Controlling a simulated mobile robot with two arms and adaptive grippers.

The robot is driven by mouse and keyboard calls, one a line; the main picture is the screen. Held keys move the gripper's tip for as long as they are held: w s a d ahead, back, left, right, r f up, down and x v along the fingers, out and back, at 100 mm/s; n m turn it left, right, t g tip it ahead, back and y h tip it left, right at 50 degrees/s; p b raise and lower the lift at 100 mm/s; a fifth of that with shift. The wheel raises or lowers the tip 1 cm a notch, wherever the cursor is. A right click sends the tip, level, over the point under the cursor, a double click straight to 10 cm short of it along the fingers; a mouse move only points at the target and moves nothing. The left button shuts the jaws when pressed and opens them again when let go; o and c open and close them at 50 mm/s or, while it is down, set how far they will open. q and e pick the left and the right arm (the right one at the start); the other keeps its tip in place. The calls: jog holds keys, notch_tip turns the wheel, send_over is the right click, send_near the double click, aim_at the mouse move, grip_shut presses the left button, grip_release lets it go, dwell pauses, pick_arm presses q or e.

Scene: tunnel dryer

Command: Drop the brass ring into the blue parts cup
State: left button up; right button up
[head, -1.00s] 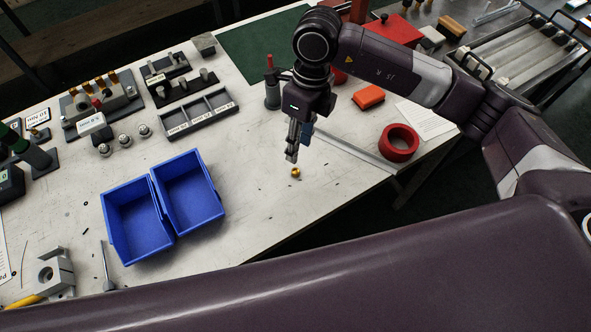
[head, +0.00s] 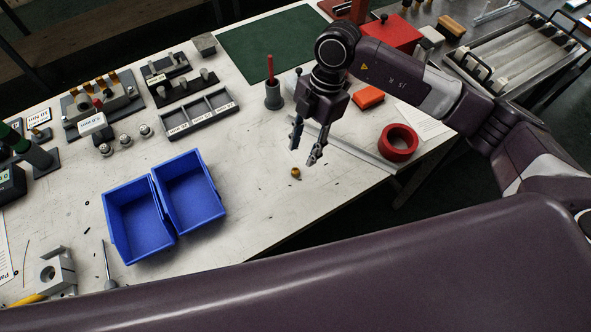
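The small brass ring (head: 295,173) lies on the pale worktable, right of the blue containers. Two open blue containers stand side by side, a left one (head: 123,185) and a right one (head: 218,209). Both look empty, and I cannot tell which is the blue parts cup. My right gripper (head: 303,156) points down, just behind and right of the ring in the picture. Its two fingers are spread with nothing between them, and it does not appear to touch the ring. My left gripper is not in view.
A red tape roll (head: 398,142) and an orange block (head: 368,96) lie to the right. A dark cup with a red stick (head: 273,97) stands behind the gripper. A grey divided tray (head: 197,113) sits behind the containers. Table between ring and right container is clear.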

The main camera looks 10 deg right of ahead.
aim_at(296, 170)
jog(key=p+x, duration=0.1)
jog(key=x, duration=0.6)
jog(key=shift+w+a+f+p, duration=0.15)
jog(key=shift+p, duration=0.2)
jog(key=shift+c, duration=0.2)
grip_shut()
